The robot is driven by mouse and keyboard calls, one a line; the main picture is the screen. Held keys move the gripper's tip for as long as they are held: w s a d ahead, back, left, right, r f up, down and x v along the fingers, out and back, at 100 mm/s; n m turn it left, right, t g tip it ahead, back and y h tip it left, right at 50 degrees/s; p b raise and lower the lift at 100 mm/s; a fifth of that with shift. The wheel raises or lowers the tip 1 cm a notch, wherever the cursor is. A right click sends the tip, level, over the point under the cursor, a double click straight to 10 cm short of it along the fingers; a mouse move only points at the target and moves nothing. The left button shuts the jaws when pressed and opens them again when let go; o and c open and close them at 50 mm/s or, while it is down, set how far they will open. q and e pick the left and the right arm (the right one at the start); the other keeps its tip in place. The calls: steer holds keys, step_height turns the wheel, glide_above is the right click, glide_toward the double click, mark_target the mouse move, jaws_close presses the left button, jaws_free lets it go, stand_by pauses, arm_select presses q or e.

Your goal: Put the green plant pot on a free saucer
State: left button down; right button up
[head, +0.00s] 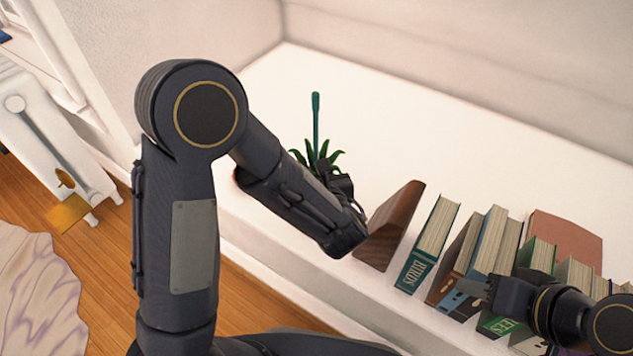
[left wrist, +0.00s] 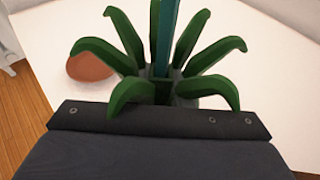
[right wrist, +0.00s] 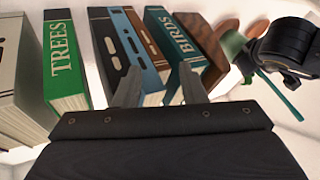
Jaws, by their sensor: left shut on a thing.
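The plant (head: 318,155) with long green leaves and a teal stake rises behind my left forearm in the head view. In the left wrist view its leaves (left wrist: 115,62) spread just beyond the gripper and cover most of the pot. In the right wrist view the green pot (right wrist: 234,46) shows beside my left gripper (right wrist: 262,55), which is shut on it. A round terracotta saucer (left wrist: 90,67) lies on the white surface left of the plant in the left wrist view; nothing is seen on its visible part. My right gripper (right wrist: 160,90) is open and empty near the books.
A wooden wedge bookend (head: 392,225) and a row of books, including the BIRDS book (head: 428,245) and the TREES book (right wrist: 63,60), stand right of my left gripper. The white surface (head: 400,120) behind them is clear. A wall bounds it at the back.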

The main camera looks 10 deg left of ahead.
arm_select(q)
step_height(320, 180, down, 2)
steer(key=shift+f, duration=0.2)
steer(key=shift+r, duration=0.1)
steer(key=shift+f+b, duration=0.2)
steer(key=shift+b, duration=0.2)
steer(key=c, duration=1.3)
jaws_free()
